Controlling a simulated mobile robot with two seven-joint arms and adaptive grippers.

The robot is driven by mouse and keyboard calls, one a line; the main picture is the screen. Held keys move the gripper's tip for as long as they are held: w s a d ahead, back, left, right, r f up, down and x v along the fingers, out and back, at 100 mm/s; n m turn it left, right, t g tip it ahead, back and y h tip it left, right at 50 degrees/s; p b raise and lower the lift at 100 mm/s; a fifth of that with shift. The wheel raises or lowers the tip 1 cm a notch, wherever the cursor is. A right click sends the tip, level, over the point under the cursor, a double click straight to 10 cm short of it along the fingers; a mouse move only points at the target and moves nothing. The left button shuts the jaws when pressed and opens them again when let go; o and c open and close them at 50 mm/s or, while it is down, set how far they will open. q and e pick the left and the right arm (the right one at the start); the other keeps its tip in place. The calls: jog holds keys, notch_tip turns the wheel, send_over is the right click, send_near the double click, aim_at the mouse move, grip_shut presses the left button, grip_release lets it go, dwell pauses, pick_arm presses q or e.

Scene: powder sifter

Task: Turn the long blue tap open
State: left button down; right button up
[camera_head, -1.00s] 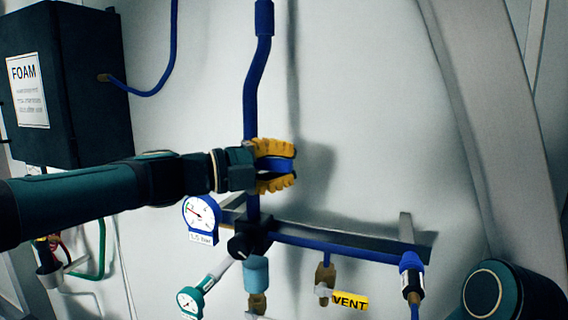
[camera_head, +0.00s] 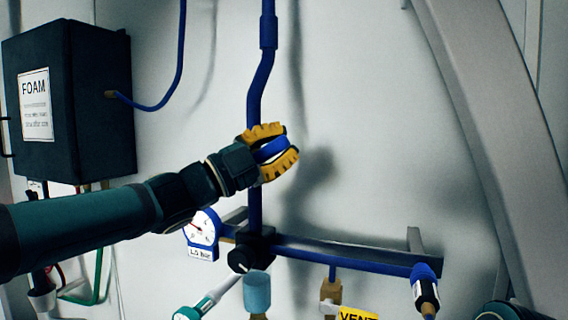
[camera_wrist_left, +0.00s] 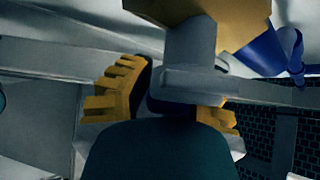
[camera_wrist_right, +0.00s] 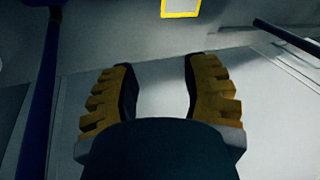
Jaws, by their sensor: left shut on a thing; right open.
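The long blue tap (camera_head: 270,150) shows as a blue lever in front of the vertical blue pipe. My left gripper (camera_head: 268,152) has its yellow fingers shut on this lever, which tilts up to the right. In the left wrist view the left gripper (camera_wrist_left: 170,100) has its fingers on either side of a dark blue part, mostly hidden behind a grey fitting. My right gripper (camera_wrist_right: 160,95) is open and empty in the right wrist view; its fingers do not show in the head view.
A dark FOAM box (camera_head: 72,95) hangs at the left. Below the tap are a blue-rimmed gauge (camera_head: 202,228), a black knob (camera_head: 243,258), a horizontal blue pipe (camera_head: 350,262) and a yellow VENT label (camera_head: 358,314). A grey slanted beam (camera_head: 475,130) stands at the right.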

pick_arm(q)
jog(key=shift+a+r+n+t, duration=0.1)
jog(key=shift+r+n+t, duration=0.05)
jog(key=shift+n+t, duration=0.2)
jog(key=shift+r, duration=0.1)
jog(key=c, duration=0.8)
grip_release()
jog(key=shift+a, duration=0.1)
jog(key=v, duration=1.2)
jog(key=shift+w, duration=0.1)
